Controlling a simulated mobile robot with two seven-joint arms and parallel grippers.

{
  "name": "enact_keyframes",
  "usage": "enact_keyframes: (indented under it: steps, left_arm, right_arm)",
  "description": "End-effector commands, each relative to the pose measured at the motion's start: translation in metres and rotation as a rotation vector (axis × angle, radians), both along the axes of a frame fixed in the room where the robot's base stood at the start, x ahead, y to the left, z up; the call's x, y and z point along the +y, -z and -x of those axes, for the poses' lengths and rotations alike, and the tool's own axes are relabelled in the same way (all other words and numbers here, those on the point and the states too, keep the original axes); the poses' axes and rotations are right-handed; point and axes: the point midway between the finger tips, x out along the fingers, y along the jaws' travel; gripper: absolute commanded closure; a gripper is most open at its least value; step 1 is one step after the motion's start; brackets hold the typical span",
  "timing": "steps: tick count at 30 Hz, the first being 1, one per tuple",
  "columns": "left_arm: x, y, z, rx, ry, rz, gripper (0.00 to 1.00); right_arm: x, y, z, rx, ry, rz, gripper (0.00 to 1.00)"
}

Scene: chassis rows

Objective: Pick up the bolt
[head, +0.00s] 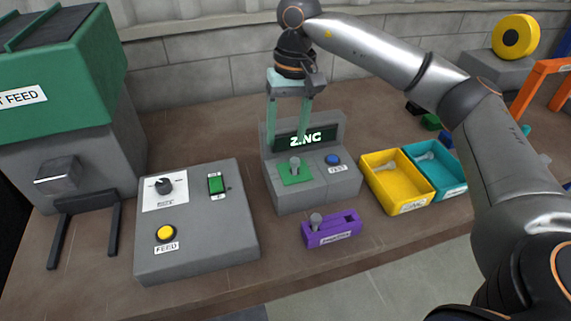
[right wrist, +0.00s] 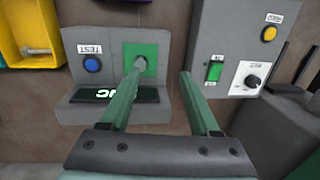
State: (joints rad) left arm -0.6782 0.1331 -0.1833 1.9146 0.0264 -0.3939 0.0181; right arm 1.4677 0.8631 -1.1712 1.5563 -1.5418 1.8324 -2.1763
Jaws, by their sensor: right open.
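A grey bolt (head: 295,166) stands upright on the green pad (head: 300,181) of the grey tester, whose display reads "ZINC". In the right wrist view the pad (right wrist: 149,50) shows, with the bolt mostly hidden behind the left-hand finger. My right gripper (head: 287,138) is open and empty, pointing down above and slightly behind the bolt; its two green fingers also show in the right wrist view (right wrist: 163,70). Another grey bolt (head: 316,219) stands in a purple holder (head: 335,234) in front of the tester. My left gripper is not in view.
A yellow bin (head: 378,185) labelled "ZINC" and a teal bin (head: 455,185), each with a bolt inside, stand right of the tester. A grey control box (head: 205,255) with dial, switch and yellow FEED button stands left. A green-topped feeder (head: 70,85) is far left.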

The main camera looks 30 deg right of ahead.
Motion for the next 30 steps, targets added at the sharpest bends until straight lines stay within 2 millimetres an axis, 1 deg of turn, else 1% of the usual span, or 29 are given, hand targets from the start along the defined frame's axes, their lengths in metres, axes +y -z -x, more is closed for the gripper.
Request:
enact_keyframes:
  steps: [1, 3, 5, 6, 8, 15, 18, 23, 30]
  left_arm:
    - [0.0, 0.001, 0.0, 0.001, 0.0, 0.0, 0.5]
    - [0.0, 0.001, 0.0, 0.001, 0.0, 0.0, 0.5]
    - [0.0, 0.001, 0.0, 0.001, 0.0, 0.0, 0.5]
    - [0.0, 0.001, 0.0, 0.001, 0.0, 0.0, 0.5]
    - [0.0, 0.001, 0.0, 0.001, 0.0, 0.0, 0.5]
    - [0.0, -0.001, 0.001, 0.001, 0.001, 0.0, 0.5]
    - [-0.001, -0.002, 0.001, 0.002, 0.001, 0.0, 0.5]
    - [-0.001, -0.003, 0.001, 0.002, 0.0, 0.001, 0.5]
    - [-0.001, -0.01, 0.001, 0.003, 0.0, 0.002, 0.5]
  right_arm:
    - [-0.015, -0.009, -0.001, -0.013, -0.009, 0.046, 0.38]
    - [-0.028, -0.016, -0.001, -0.018, -0.022, 0.089, 0.38]
    - [-0.034, -0.017, 0.0, -0.02, -0.028, 0.11, 0.38]
    - [-0.036, -0.015, 0.0, -0.019, -0.03, 0.117, 0.38]
    - [-0.037, -0.007, 0.0, -0.016, -0.033, 0.121, 0.38]
    - [-0.035, 0.036, 0.0, -0.017, -0.033, 0.116, 0.38]
    - [-0.035, 0.048, 0.0, -0.017, -0.033, 0.115, 0.38]
    - [-0.034, 0.057, -0.001, -0.02, -0.032, 0.115, 0.38]
    - [-0.029, 0.093, -0.006, -0.018, -0.031, 0.114, 0.38]
